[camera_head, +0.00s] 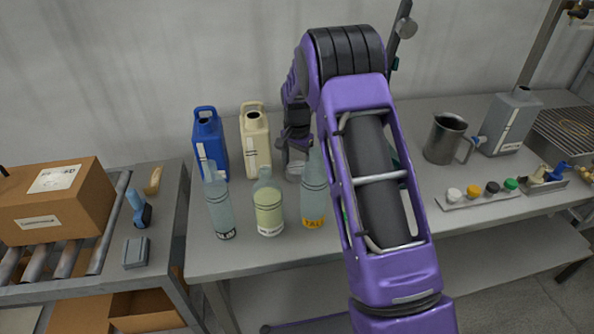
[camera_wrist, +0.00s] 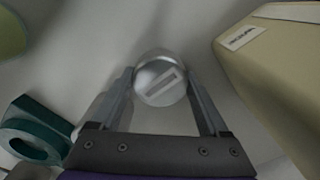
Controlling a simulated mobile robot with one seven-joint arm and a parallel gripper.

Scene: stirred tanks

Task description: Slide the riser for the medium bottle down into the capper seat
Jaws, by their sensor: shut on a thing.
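My gripper (camera_head: 292,147) points down over the back of the bench in the head view, next to the cream jug. In the wrist view its two fingers (camera_wrist: 160,76) are shut on a round, silvery metal piece with a pale slot-like mark on top (camera_wrist: 161,88), which I take to be the riser. Its lower part is hidden, so I cannot tell whether it touches anything below. A teal ring-shaped part (camera_wrist: 30,128) lies left of the gripper in the wrist view. I cannot make out the capper seat; my arm hides part of the bench.
The cream jug (camera_head: 256,142) stands close to the gripper, also in the wrist view (camera_wrist: 275,65). A blue jug (camera_head: 210,145) is further left. Three bottles (camera_head: 268,205) stand in front. A metal pitcher (camera_head: 446,140) and a row of caps (camera_head: 492,188) are right of my arm.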

